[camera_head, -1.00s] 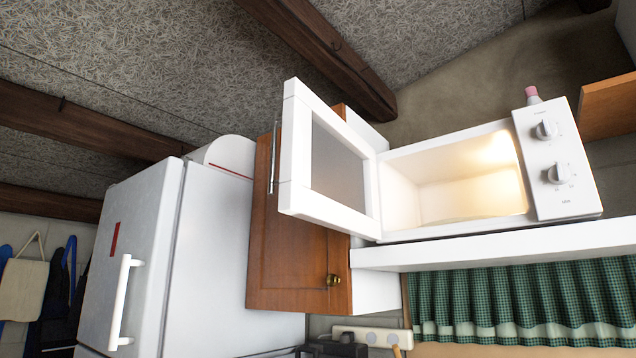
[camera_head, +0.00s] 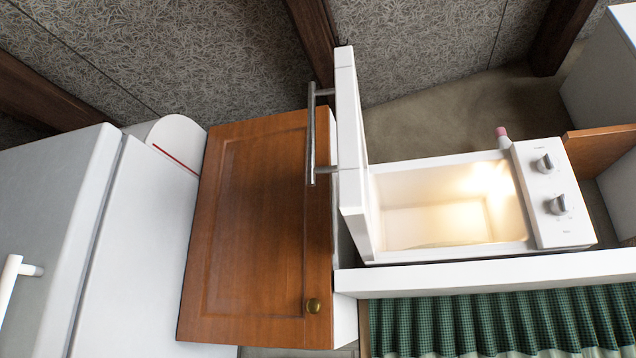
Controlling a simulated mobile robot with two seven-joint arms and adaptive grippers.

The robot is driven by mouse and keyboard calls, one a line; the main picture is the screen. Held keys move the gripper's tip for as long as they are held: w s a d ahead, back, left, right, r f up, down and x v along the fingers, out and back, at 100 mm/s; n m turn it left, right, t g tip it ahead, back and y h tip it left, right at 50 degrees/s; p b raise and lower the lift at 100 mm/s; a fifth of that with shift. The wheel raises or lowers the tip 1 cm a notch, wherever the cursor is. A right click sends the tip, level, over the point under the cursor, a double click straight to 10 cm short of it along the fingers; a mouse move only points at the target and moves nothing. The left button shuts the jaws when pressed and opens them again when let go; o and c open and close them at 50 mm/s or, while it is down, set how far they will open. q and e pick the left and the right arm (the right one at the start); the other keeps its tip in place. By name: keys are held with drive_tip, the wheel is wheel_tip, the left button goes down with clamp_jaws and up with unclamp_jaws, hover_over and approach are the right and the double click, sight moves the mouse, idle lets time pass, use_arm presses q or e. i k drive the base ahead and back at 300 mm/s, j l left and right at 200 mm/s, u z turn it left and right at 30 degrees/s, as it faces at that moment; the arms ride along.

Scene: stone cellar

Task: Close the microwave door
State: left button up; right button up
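The white microwave (camera_head: 548,195) sits on a white shelf right of the middle in the head view. Its lit inside is empty as far as I can see. Its door (camera_head: 352,160) is open, hinged at the left side and standing out toward me, seen nearly edge-on. The metal door handle (camera_head: 312,135) is on the door's outer face, which is turned left toward the wooden cabinet. Neither of my grippers shows in the view.
A brown wooden cabinet door (camera_head: 258,225) with a brass knob is just left of the microwave door. A white fridge (camera_head: 50,230) is at the far left. The white shelf (camera_head: 500,273) runs under the microwave, with a green checked curtain (camera_head: 500,318) below it.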

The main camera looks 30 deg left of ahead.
sight(352, 168)
drive_tip(key=k+j+z, duration=0.1)
drive_tip(key=j, duration=0.55)
drive_tip(key=k+j, duration=0.1)
drive_tip(key=j, duration=0.55)
drive_tip(key=i+z, duration=0.05)
